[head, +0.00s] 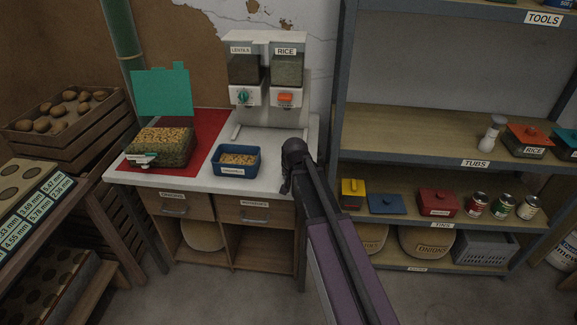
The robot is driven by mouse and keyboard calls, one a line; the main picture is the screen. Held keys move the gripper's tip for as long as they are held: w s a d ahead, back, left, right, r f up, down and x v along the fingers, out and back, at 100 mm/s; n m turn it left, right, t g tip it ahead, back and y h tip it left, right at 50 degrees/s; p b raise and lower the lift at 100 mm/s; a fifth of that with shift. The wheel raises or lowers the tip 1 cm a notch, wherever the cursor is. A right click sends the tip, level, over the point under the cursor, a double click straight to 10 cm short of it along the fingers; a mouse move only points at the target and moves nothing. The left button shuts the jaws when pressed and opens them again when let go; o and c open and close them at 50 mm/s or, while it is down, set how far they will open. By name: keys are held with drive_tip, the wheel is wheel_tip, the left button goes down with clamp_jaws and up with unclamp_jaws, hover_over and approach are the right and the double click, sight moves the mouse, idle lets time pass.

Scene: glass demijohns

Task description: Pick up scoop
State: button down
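I cannot make out a scoop for certain. A small white and teal piece (142,160) shows at the front left of a clear tub of grain (162,147) on the red mat (205,127); it may be a label or a scoop. A blue tub (237,171) holding similar contents stands to the right on the white counter. My gripper (285,188) is at the counter's front right edge, right of the blue tub and apart from it. It is small and dark, so its fingers are unclear; I see nothing held in it.
A two-part dispenser (267,75) stands at the counter's back, with a teal lid or board (163,92) upright to its left. Shelving (400,125) with tubs and tins is close on the right. A crate of potatoes (70,125) is at left. The counter before the dispenser is mostly clear.

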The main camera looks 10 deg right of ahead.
drive_tip(key=s+a, duration=0.1)
drive_tip(key=s, duration=0.6)
drive_tip(key=shift+r, duration=0.35)
idle(0.7)
